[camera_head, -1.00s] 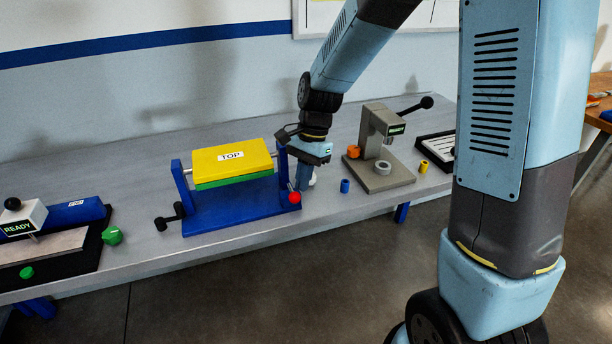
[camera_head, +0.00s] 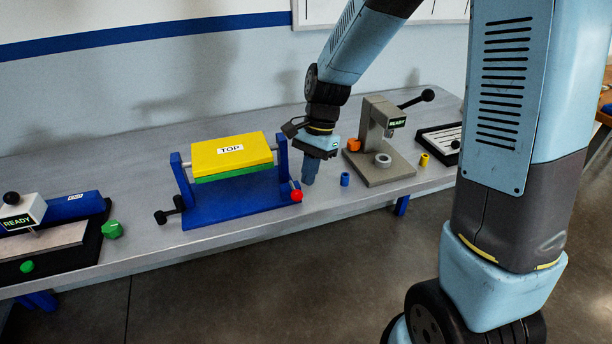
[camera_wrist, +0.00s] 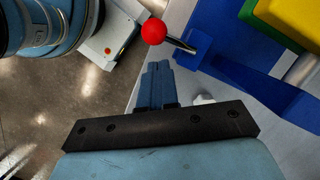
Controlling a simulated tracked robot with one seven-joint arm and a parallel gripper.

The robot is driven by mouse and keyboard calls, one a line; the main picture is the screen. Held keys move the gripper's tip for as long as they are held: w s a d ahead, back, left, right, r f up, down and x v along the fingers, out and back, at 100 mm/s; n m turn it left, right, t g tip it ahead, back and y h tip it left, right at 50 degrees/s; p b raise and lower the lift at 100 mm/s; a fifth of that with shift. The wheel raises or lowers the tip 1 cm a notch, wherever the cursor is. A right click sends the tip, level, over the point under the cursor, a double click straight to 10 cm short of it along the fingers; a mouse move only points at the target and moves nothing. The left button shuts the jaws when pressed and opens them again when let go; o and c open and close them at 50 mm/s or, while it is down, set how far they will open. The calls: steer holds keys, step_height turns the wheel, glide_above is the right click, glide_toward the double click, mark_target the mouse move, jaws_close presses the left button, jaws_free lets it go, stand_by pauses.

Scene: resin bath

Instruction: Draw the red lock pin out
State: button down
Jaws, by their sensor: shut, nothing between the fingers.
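The red lock pin (camera_head: 296,196) has a round red knob at the front right corner of the blue fixture (camera_head: 230,208). In the wrist view the pin's knob (camera_wrist: 154,31) sits at the end of a silver shaft, which runs to the blue frame. How deep the shaft goes is hidden. My gripper (camera_head: 308,182) points down just right of the knob, with a small gap. In the wrist view my gripper's fingers (camera_wrist: 158,68) are together and empty, with the knob beyond their tips.
A yellow block marked TOP (camera_head: 232,152), with green below, sits between the fixture's posts. A blue cup (camera_head: 345,180) and a grey press (camera_head: 378,150) stand to the right. A green hex knob (camera_head: 112,230) lies left. A small white object (camera_wrist: 203,99) is near my fingers.

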steer(key=w+d+f+v, duration=0.1)
steer(key=w+d+v, duration=0.1)
steer(key=v, duration=0.9)
steer(key=s+d+r+n+t+h, duration=0.1)
steer(key=s+d+r+n+t, duration=0.3)
steer(key=s, duration=0.5)
steer(key=s+d+r+n+t+h, duration=0.1)
steer(key=s+d+r+n+t, duration=0.3)
steer(key=s+d+r, duration=0.3)
steer(key=shift+s+d+r, duration=0.4)
steer(key=shift+s+d, duration=0.95)
steer(key=shift+d, duration=0.7)
